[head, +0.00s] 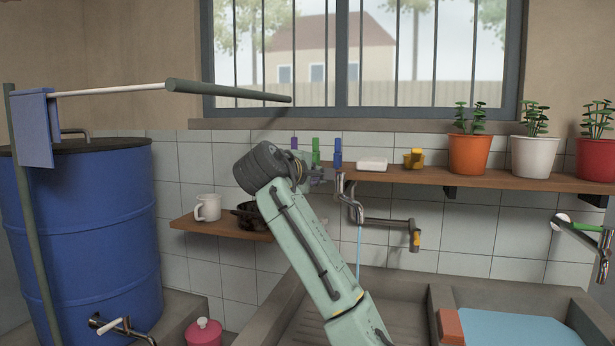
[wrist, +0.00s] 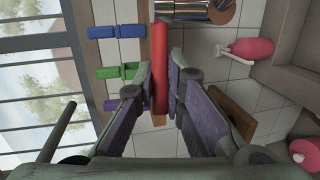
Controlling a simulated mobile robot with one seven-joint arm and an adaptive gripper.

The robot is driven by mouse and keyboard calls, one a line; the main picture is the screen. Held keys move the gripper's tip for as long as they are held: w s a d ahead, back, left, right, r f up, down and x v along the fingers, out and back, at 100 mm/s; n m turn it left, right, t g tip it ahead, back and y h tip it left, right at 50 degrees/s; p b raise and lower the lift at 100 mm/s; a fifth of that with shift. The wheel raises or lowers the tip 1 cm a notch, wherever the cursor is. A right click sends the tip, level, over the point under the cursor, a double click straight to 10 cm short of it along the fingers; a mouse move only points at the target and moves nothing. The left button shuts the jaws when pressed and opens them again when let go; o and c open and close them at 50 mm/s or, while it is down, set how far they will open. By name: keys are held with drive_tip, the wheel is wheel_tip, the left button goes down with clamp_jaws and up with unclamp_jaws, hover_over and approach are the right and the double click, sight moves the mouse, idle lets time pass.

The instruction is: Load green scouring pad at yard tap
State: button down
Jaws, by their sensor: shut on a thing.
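My gripper (wrist: 161,88) is shut on a long red peg-like piece (wrist: 160,58), which stands between its fingers in the wrist view. In the head view, my gripper (head: 316,176) is by the left end of the wooden shelf, mostly behind my arm, and the red piece cannot be made out. The chrome tap (head: 350,203) is just right of the gripper, with a thin stream of water (head: 359,250) falling from it. I cannot make out a green scouring pad in either view.
Purple, green (head: 316,152) and blue (head: 337,153) pegs stand near the shelf (head: 430,175), beside white soap (head: 372,163) and potted plants. A lower shelf holds a white mug (head: 207,207) and dark pan. A blue barrel (head: 85,230) stands left. The sink lies below.

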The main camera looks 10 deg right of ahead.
drive_tip(key=c, duration=1.7)
unclamp_jaws()
drive_tip(key=shift+o, duration=0.2)
drive_tip(key=shift+a, duration=0.1)
drive_tip(key=v, duration=1.2)
